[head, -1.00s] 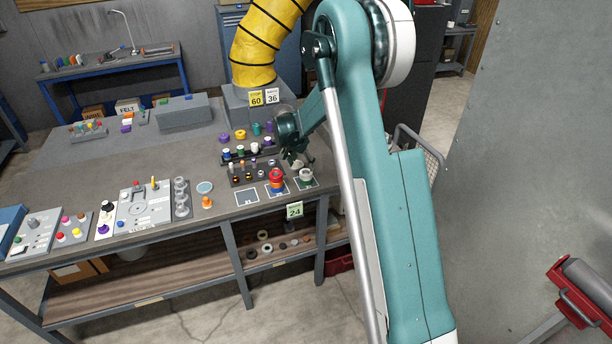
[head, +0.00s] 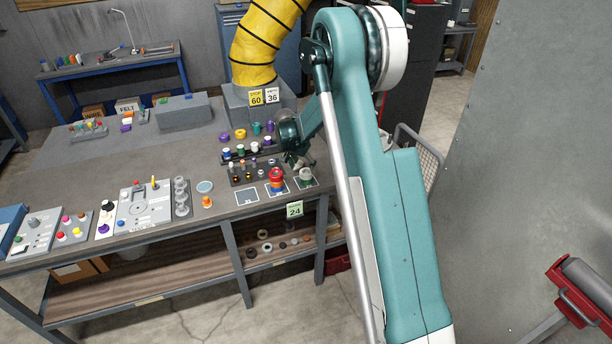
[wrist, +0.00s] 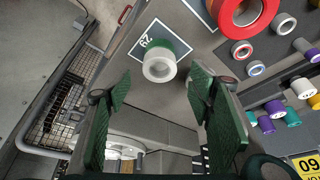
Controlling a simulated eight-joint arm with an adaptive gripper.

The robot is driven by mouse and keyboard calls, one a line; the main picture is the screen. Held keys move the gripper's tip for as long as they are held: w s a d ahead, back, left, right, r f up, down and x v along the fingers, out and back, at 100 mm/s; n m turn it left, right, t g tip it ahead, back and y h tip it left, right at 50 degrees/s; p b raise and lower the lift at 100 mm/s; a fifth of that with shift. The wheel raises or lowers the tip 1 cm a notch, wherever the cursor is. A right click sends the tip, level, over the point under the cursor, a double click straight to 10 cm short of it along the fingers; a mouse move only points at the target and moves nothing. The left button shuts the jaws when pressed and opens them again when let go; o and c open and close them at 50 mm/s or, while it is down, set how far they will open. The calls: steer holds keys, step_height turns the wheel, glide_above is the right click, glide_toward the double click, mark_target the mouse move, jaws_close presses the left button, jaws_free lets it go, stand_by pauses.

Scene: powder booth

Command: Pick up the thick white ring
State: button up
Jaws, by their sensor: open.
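The thick white ring (wrist: 159,72) shows in the wrist view near the top centre. It sits over a green ring (wrist: 180,47) on a dark, white-edged square marked with a number. In the head view this white ring (head: 306,174) is small, at the front right of the bench. My gripper (wrist: 160,88) is open, with a green finger on each side of the view and nothing between them. The ring lies ahead of the gap between the fingertips, apart from both fingers. In the head view my gripper (head: 298,160) is just behind the ring and partly hides the bench.
A red ring stack (wrist: 247,10) stands close beside the white ring, on the neighbouring square; it also shows in the head view (head: 277,180). Several small rings and pegged coloured rings lie beyond it. A wire basket (wrist: 68,98) is past the bench edge on the other side.

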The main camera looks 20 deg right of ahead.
mark_target(305, 171)
steer(key=shift+p+x, duration=0.45)
steer(key=shift+x, duration=2.15)
steer(key=shift+c, duration=0.6)
steer(key=c, duration=1)
